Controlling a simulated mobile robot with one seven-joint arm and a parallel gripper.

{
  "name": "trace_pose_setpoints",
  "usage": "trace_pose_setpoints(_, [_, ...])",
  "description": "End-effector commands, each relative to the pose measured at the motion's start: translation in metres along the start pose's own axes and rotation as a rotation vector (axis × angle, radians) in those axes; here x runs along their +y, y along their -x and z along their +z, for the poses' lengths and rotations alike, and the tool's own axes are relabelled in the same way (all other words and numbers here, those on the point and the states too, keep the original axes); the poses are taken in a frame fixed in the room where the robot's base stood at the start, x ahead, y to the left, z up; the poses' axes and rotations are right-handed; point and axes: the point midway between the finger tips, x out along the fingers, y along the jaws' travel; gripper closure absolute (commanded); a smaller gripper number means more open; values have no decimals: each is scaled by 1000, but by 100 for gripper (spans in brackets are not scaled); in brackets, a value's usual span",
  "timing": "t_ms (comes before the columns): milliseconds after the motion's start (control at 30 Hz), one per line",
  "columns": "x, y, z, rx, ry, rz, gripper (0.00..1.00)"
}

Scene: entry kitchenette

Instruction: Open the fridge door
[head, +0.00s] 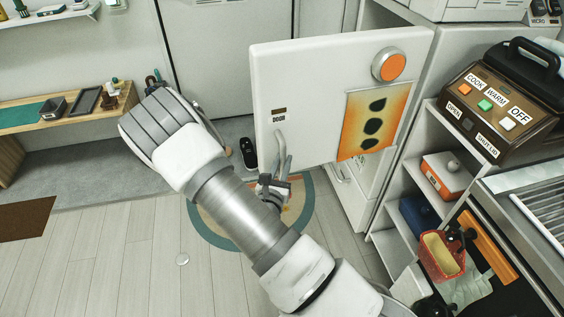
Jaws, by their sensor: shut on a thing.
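The white fridge door (300,75) stands ajar in the head view, swung out from the fridge body (425,75). It bears a "DOOR" label, an orange round piece and an orange sheet with dark shapes. Its pale vertical handle (281,147) is near the door's left edge. My gripper (276,183) is at the lower end of the handle and shut on it. The fingertips are small here, and my arm hides part of the floor and the space below the door. Most of the fridge's inside is hidden behind the door.
At right, shelves (430,148) hold boxes and a red basket (440,258), with a brown cooking appliance (500,95) on top. A wooden bench (70,112) stands at left. A round rug (210,223) lies below the door.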

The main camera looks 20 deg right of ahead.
Motion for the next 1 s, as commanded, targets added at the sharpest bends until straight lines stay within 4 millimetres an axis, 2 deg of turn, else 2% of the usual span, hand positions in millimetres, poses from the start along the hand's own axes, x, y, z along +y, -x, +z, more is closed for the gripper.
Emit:
trace_pose_setpoints(33, [-8,-2,1,-2,6,-16,100])
trace_pose_setpoints(633, [-8,-3,1,-2,5,-8,100])
trace_pose_setpoints(667, [-8,-3,1,-2,5,-8,74])
trace_pose_setpoints(800, [-6,-2,1,-2,4,-4,49])
trace_pose_setpoints(1000, [-4,-2,1,-2,2,3,48])
